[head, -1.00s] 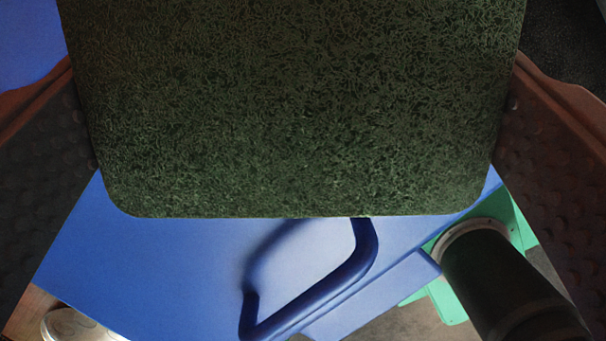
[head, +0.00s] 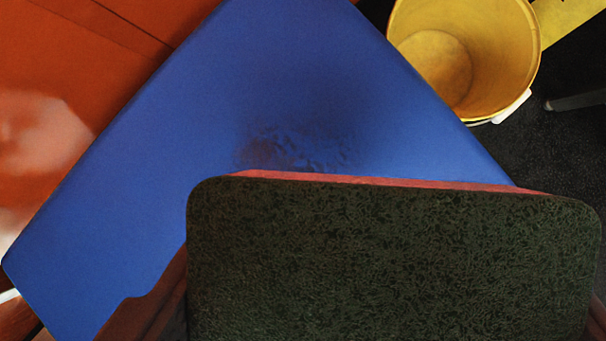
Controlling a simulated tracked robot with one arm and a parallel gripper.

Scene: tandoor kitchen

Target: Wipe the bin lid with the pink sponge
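The pink sponge (head: 395,255) fills the lower right of the head view. Its dark green scouring face is toward me, and a thin pink strip shows along its far edge. My gripper (head: 375,310) is shut on it, with one reddish finger at its left side and a sliver of the other at the right edge. The blue bin lid (head: 190,185) lies beyond and below the sponge. A dark, rough smudge (head: 290,150) marks the lid just past the sponge's far edge. I cannot tell whether the sponge touches the lid. The sponge hides the lid's near right part.
A yellow bucket (head: 512,50), open at the top, stands at the upper right beside the lid. A yellow strip (head: 568,18) is behind it. An orange-red surface (head: 60,60) lies at the upper left. Dark floor (head: 540,140) shows at the right.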

